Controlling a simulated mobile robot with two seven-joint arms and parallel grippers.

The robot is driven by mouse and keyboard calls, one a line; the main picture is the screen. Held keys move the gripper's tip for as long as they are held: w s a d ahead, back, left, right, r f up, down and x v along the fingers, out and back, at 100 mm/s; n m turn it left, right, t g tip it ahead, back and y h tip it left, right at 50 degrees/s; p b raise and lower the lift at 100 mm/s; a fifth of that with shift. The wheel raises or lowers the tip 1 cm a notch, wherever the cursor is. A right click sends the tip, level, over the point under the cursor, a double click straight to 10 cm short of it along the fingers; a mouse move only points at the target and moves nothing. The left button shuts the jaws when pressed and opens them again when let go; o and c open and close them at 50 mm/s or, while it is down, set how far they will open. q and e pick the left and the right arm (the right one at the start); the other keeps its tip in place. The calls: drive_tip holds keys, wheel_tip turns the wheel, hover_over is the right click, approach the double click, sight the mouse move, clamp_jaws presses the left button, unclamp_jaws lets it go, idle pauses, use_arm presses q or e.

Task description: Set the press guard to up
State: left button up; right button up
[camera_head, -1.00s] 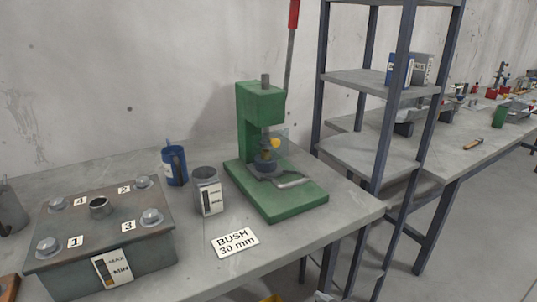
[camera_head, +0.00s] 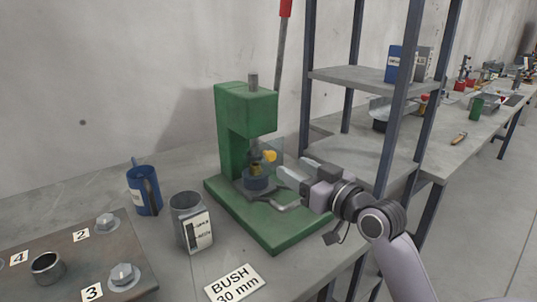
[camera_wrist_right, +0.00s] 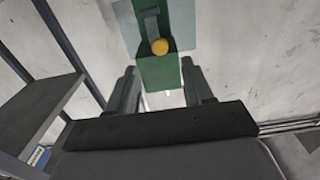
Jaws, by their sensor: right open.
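The green press (camera_head: 230,130) stands on the bench. Its guard (camera_head: 276,147) is a clear panel, lowered in front of the tooling under the press head. A yellow knob (camera_head: 270,156) sits on the guard. My right gripper (camera_head: 296,168) is open and empty, just right of the guard and knob, with its fingers pointing at them; it looks apart from them. In the right wrist view the knob (camera_wrist_right: 159,46) shows ahead of and between the open fingers (camera_wrist_right: 160,88), with the clear guard (camera_wrist_right: 182,22) around it. My left gripper is not in view.
The press lever (camera_head: 281,55) with a red grip rises behind the press. A blue container (camera_head: 144,191), a grey tin (camera_head: 187,228) and a "BUSH 30 mm" card (camera_head: 234,283) lie left and in front. A shelf rack (camera_head: 365,92) stands close behind my right arm.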

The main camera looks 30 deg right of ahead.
sight(273, 156)
drive_tip(key=shift+w+a+p, duration=0.15)
drive_tip(key=shift+w+p, duration=0.1)
drive_tip(key=shift+w, duration=1.4)
drive_tip(key=shift+w+a+p, duration=0.15)
drive_tip(key=shift+w+p, duration=0.05)
drive_tip(key=shift+w, duration=1.4)
clamp_jaws()
